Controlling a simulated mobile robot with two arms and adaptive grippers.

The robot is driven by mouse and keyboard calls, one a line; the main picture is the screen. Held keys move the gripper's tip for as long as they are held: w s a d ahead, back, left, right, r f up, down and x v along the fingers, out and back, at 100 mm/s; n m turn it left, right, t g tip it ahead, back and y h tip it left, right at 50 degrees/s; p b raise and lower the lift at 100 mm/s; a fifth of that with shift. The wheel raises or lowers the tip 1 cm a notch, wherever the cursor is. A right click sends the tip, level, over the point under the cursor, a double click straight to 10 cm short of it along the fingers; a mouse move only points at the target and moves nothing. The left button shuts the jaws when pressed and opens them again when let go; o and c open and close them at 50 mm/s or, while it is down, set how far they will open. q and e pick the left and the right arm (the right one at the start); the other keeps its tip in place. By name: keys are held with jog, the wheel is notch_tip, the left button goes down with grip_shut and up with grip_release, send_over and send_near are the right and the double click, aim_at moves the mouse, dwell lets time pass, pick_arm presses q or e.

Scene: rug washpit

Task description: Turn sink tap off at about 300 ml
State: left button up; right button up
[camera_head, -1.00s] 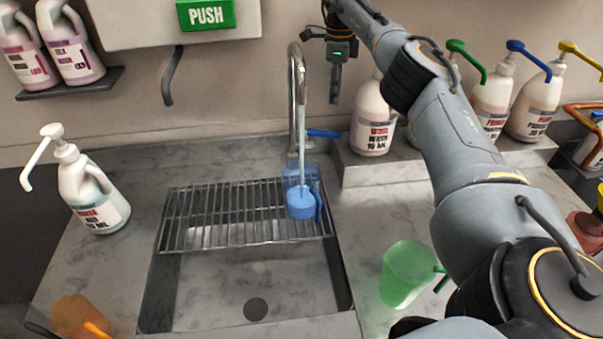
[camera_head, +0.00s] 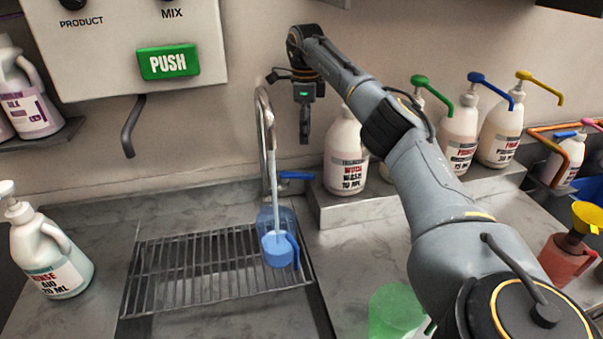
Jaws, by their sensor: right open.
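The sink tap (camera_head: 265,130) is a curved chrome spout at the back of the sink. Its blue lever (camera_head: 297,174) points to the right. A stream of water runs from the spout into a clear blue jug (camera_head: 279,235) standing on the wire rack. The jug is partly filled with blue-looking liquid; its markings are too small to read. My right gripper (camera_head: 304,138) points down, above and slightly right of the blue lever, apart from it, and holds nothing. My left gripper is not in view.
The wire rack (camera_head: 165,270) spans the sink. Pump bottles stand on a ledge at the right, the wool wash bottle (camera_head: 345,155) close beside my gripper. A green jug (camera_head: 395,312) stands on the counter. A dispenser box with a PUSH button (camera_head: 168,62) hangs upper left.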

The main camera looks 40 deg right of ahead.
aim_at(305, 174)
jog(key=f+p, duration=0.1)
jog(key=f, duration=0.7)
jog(key=f+p, duration=0.1)
jog(key=f, duration=0.3)
jog(key=shift+s+a+p, duration=0.2)
jog(key=shift+s+p, duration=0.1)
grip_shut()
